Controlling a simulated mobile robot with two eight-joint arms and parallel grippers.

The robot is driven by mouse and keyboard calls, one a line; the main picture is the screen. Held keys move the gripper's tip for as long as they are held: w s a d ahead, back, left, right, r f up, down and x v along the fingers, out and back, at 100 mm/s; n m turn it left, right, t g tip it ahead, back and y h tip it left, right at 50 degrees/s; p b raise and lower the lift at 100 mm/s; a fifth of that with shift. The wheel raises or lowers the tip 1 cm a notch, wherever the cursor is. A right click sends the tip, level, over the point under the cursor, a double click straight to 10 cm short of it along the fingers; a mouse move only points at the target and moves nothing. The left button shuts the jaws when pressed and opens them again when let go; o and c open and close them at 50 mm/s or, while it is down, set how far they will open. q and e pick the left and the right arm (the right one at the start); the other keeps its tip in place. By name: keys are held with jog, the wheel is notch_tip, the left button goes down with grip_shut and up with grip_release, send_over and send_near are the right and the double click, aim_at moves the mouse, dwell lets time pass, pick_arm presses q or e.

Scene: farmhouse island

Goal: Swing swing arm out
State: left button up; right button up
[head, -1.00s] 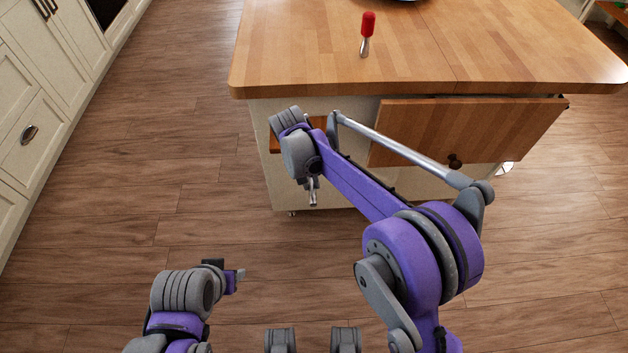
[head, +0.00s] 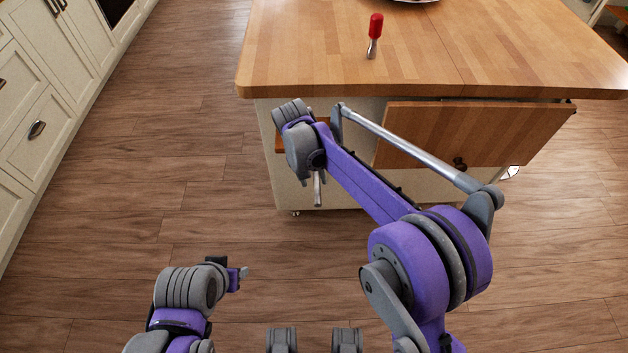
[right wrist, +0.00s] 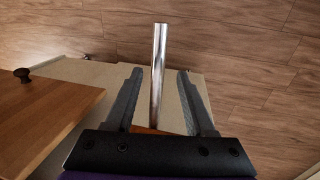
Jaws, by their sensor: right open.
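A shiny metal bar (right wrist: 158,65), likely the swing arm, stands out between the two fingers of my right gripper (right wrist: 160,74) in the right wrist view. The fingers are apart, one on each side of the bar, with a visible gap on both sides. In the head view the bar's lower end (head: 318,190) shows just below my right wrist, at the front left of the island. My wrist hides its mount. My left gripper (head: 238,276) is low over the floor, away from the island; its finger gap is unclear.
The wooden island top (head: 300,68) bears a red-handled tool (head: 375,30). A wooden panel with a dark knob (head: 460,163) sits on the island front, right of my right gripper; it also shows in the wrist view (right wrist: 45,110). Cabinets (head: 40,125) line the left. Floor between is clear.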

notch_tip(320, 180, up, 9)
jog(key=a+p, duration=0.1)
jog(key=shift+a+f, duration=0.15)
jog(key=shift+a, duration=0.2)
jog(key=s+d+r+t+y+p, duration=0.1)
jog(key=s+d+r+p, duration=0.25)
jog(key=s+d, duration=0.3)
jog(key=s+d+r+t+y+p, duration=0.1)
jog(key=s+d+r+p, duration=0.1)
jog(key=s+d+r, duration=0.4)
jog(key=s+d+f+t+p, duration=0.2)
jog(key=s+d, duration=0.5)
jog(key=s, duration=0.5)
jog(key=shift+d+f+t+p, duration=0.3)
jog(key=shift+t+p, duration=0.4)
jog(key=shift+p, duration=0.45)
